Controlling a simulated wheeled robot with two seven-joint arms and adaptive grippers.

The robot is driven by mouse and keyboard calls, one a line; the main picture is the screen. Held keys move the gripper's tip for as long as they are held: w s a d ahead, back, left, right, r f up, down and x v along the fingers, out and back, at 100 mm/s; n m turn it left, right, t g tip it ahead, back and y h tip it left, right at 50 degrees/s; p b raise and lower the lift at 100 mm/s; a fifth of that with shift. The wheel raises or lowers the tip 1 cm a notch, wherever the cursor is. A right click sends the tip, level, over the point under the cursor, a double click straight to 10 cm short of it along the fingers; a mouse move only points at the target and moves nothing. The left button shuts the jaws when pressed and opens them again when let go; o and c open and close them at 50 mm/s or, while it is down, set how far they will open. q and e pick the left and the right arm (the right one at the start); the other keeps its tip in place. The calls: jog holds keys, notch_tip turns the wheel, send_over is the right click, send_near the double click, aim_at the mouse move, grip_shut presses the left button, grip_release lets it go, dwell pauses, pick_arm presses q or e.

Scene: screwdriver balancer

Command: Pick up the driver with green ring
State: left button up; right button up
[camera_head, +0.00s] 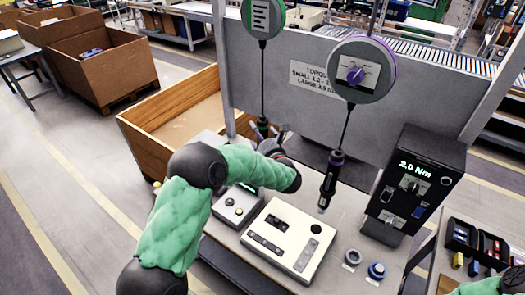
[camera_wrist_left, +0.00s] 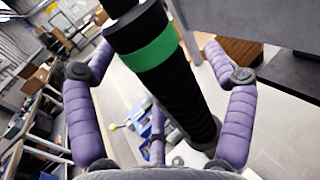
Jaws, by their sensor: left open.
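The driver with the green ring (camera_head: 262,127) hangs on a cable from the balancer reel with the green rim (camera_head: 263,17). In the left wrist view its black body and green band (camera_wrist_left: 152,48) run down between my fingers. My left gripper (camera_head: 272,139) is at this driver, its purple padded fingers (camera_wrist_left: 160,112) spread around it with visible gaps at the sides. The lower part of the driver is hidden behind my left gripper in the head view. A second driver with a purple ring (camera_head: 334,160) hangs to the right. My right gripper is out of view.
A white fixture plate (camera_head: 288,242) lies on the bench below the drivers. A black controller reading 2.0 Nm (camera_head: 415,178) stands at right. A small button box (camera_head: 237,205) is beside my left arm. A grey panel (camera_head: 290,110) stands behind, with a wooden crate (camera_head: 150,155) at left.

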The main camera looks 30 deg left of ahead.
pick_arm(q)
jog(key=c, duration=1.7)
jog(key=shift+r, duration=0.1)
